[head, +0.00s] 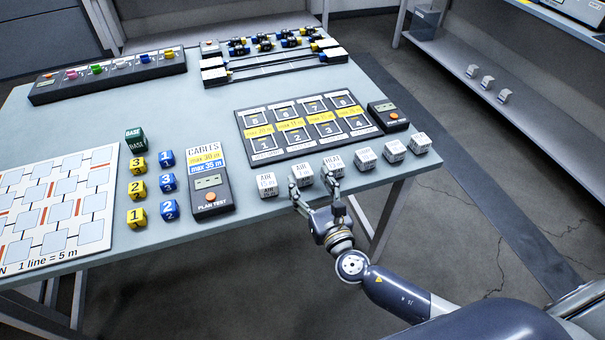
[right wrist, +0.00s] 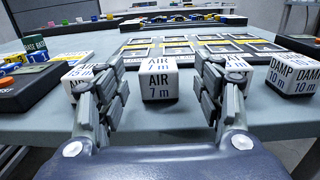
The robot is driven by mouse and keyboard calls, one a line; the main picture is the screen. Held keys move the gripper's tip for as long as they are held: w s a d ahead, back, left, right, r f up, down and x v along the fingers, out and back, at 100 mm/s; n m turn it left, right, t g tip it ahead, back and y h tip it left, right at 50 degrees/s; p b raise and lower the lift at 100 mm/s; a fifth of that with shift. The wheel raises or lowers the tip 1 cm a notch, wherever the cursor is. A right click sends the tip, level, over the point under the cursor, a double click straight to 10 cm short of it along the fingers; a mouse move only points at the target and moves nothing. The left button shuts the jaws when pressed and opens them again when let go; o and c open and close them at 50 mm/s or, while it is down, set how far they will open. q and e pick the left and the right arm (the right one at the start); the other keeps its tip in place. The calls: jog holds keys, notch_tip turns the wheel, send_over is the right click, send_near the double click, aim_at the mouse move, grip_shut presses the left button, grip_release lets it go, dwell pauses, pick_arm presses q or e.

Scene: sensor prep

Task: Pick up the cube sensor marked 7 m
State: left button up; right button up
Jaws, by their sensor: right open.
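The cube sensor marked AIR 7 m (right wrist: 159,82) is a white cube on the table, in the middle of the right wrist view. In the head view the same cube (head: 301,174) stands in the front row of white cubes. My right gripper (head: 317,194) is open at the table's front edge, just in front of this cube. In the right wrist view its two fingers (right wrist: 160,100) stand left and right of the cube, with gaps on both sides. The cube rests upright on the table. My left gripper is not in view.
DAMP cubes (right wrist: 294,75) stand farther right. A numbered board (head: 270,157) lies behind the row. A plan tester (head: 211,193) is at left.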

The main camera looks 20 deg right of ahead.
aim_at(306, 177)
jog(key=w, duration=0.5)
jog(key=shift+a, duration=0.25)
jog(key=shift+s, duration=0.1)
jog(key=c, duration=1.2)
